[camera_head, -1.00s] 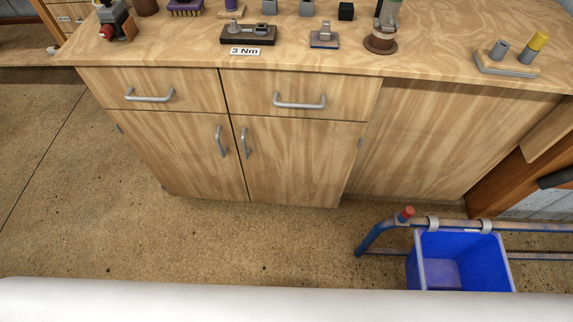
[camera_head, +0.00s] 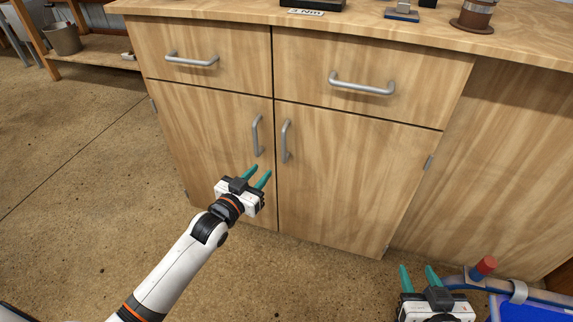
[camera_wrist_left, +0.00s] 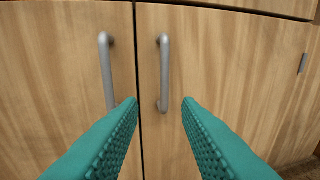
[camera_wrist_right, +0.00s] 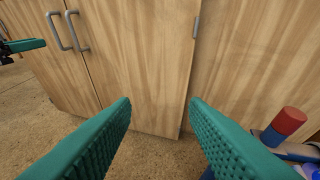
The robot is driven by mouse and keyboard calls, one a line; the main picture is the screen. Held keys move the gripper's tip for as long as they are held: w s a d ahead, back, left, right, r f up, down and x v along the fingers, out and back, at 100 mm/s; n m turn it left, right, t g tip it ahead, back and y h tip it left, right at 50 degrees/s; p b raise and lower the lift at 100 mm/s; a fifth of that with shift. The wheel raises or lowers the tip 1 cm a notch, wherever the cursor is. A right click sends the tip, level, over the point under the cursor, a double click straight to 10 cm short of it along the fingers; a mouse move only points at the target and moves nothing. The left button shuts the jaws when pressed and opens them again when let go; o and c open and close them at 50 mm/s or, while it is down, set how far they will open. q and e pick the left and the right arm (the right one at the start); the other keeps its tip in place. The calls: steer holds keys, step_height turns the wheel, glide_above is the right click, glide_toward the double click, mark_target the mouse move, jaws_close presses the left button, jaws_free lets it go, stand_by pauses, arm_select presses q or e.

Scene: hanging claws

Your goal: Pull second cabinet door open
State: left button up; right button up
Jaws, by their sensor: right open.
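The wooden cabinet has two shut lower doors side by side. The left door (camera_head: 205,130) and the right door (camera_head: 350,175) each carry a vertical grey handle near their shared seam. The left door's handle (camera_head: 256,136) and the right door's handle (camera_head: 286,141) also show in the left wrist view, at left (camera_wrist_left: 106,72) and centre (camera_wrist_left: 164,74). My left gripper (camera_head: 258,176) is open in front of the doors, just below the handles, with the right door's handle between its fingers' lines in its wrist view, apart from it. My right gripper (camera_head: 419,276) is open and empty at lower right, facing the right door's lower corner.
Two shut drawers with horizontal handles (camera_head: 362,84) sit above the doors under the worktop (camera_head: 430,38). A blue bin (camera_head: 530,308) and a rail with a red-topped post (camera_head: 483,267) stand at lower right, close to my right gripper.

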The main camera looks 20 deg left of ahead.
mark_target(283, 145)
arm_select(q)
steer(key=shift+t, duration=0.3)
steer(key=shift+d+r+b+x, duration=0.25)
steer(key=shift+b+x, duration=0.35)
steer(key=shift+x, duration=1.4)
steer(key=shift+d+r+b+x, duration=0.1)
steer(key=shift+r+b+x, duration=0.4)
steer(key=shift+x, duration=1.55)
steer(key=shift+d+r+b+x, duration=0.15)
steer(key=shift+b+x, duration=0.55)
steer(key=shift+x, duration=1.3)
arm_select(e)
step_height(283, 145, up, 14)
steer(key=a+t+y, duration=0.1)
steer(key=t+y, duration=0.2)
steer(key=t, duration=0.6)
steer(key=shift+s+a+t, duration=0.25)
steer(key=shift+a+t, duration=0.05)
steer(key=shift+a, duration=0.1)
arm_select(q)
steer(key=shift+s, duration=0.1)
steer(key=shift+c, duration=0.5)
arm_select(e)
steer(key=shift+r, duration=0.1)
arm_select(q)
jaws_close()
